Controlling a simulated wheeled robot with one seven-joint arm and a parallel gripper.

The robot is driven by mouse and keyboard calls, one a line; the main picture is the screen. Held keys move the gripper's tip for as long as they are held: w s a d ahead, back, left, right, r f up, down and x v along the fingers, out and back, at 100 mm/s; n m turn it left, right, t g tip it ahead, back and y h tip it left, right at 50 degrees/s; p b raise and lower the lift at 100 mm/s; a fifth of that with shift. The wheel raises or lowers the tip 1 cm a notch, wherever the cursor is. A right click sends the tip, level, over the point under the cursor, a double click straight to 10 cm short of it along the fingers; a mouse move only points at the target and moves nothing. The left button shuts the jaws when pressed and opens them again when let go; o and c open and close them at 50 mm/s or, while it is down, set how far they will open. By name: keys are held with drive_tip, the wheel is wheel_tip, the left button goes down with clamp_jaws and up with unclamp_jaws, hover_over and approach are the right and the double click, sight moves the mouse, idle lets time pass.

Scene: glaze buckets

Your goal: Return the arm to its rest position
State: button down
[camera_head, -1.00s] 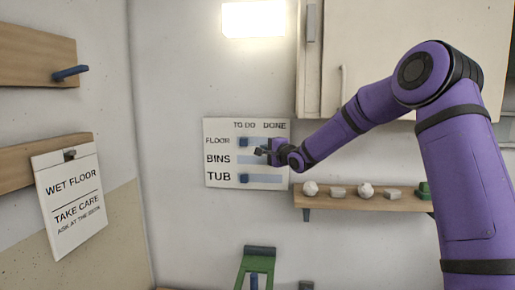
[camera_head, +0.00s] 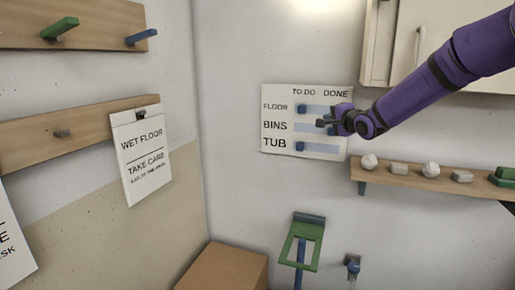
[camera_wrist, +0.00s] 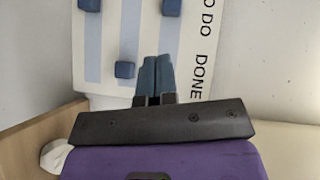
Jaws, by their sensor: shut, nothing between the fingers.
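The white board (camera_head: 270,140) hangs on the wall, with rows FLOOR, BINS and TUB under TO DO and DONE. The blue FLOOR slider (camera_head: 301,108) and TUB slider (camera_head: 300,146) sit at the TO DO end. In the wrist view the BINS slider (camera_wrist: 124,69) sits further toward DONE. My gripper (camera_head: 322,122) is in front of the board near the BINS row, and my purple arm reaches in from the upper right. In the wrist view the blue fingertips (camera_wrist: 156,72) are together and empty, beside the BINS slider; whether they touch the board is unclear.
A shelf (camera_head: 410,180) with several small objects runs below and right of my arm. A cabinet (camera_head: 385,45) hangs above it. A WET FLOOR sign (camera_head: 140,155) hangs on a left rail. A green frame (camera_head: 303,240) and a cardboard box (camera_head: 228,268) are below.

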drive_tip(key=s+d+r+n+g+h, duration=0.1)
drive_tip(key=s+r+n+g+h, duration=0.15)
drive_tip(key=s, duration=0.95)
drive_tip(key=s+d+r+n+g+h, duration=0.1)
drive_tip(key=s+n+g+h, duration=0.25)
drive_tip(key=s, duration=0.85)
drive_tip(key=s+f+n+g, duration=0.2)
drive_tip(key=s+n, duration=0.1)
drive_tip(key=s, duration=1)
drive_tip(key=s+f+n+g, duration=0.2)
drive_tip(key=s+n, duration=0.1)
drive_tip(key=s, duration=1.1)
drive_tip(key=shift+d+f+y, duration=0.25)
drive_tip(key=shift+f+y, duration=0.05)
drive_tip(key=shift+f, duration=0.1)
drive_tip(key=shift+w, duration=0.1)
